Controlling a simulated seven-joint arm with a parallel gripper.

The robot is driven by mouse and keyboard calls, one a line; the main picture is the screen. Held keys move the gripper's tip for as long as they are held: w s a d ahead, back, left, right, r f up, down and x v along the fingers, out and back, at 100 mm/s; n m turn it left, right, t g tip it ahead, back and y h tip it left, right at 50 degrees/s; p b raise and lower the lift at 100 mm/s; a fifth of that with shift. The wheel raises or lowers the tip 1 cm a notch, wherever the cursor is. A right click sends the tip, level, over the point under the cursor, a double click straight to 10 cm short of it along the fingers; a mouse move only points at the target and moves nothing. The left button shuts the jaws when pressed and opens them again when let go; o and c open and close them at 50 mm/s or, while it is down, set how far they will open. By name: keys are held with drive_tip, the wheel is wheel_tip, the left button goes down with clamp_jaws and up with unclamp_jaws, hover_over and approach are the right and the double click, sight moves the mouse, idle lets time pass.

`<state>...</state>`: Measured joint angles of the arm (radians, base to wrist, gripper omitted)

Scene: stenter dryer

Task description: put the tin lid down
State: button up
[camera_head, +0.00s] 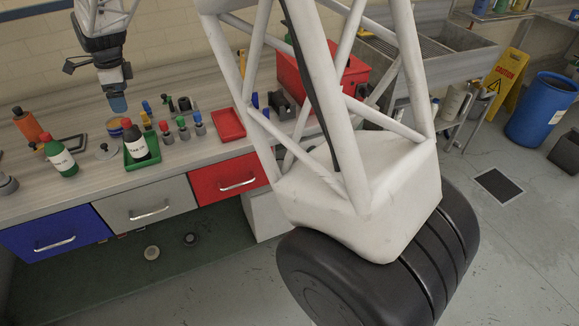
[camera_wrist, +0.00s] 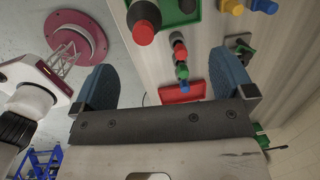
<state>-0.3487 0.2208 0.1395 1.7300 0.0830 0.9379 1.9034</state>
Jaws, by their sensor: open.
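A grey round piece with a small knob, which looks like the tin lid (camera_head: 105,151), lies on the bench left of the green tray (camera_head: 133,164). An open-looking tin (camera_head: 114,127) with an orange-brown top stands just behind it. My gripper (camera_head: 118,104) is above the bench, just over the tin. In the wrist view my gripper (camera_wrist: 162,62) has its two blue fingers wide apart with nothing held between them. I cannot make out the lid in the wrist view.
A green bottle (camera_head: 60,156) and an orange bottle (camera_head: 28,124) are to the left. Several small coloured-top items and a red tray (camera_head: 228,124) are to the right.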

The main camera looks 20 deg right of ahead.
drive_tip(key=s+d+r+n, duration=0.4)
drive_tip(key=s+d, duration=0.5)
drive_tip(key=s, duration=0.2)
drive_tip(key=s+d+r+n, duration=0.4)
drive_tip(key=s+d+n, duration=0.1)
drive_tip(key=s+d, duration=0.5)
drive_tip(key=s+d+f+n, duration=0.1)
drive_tip(key=s+d+n, duration=0.2)
drive_tip(key=s, duration=0.6)
drive_tip(key=s+d+f+n+t+h, duration=0.1)
drive_tip(key=s+d+f+n, duration=0.1)
drive_tip(key=s, duration=0.6)
drive_tip(key=s+d+f+n, duration=0.2)
drive_tip(key=s+d+n, duration=0.2)
drive_tip(key=s, duration=0.5)
drive_tip(key=shift+s+d+t, duration=0.3)
drive_tip(key=shift+s+d, duration=0.05)
drive_tip(key=shift+d, duration=0.5)
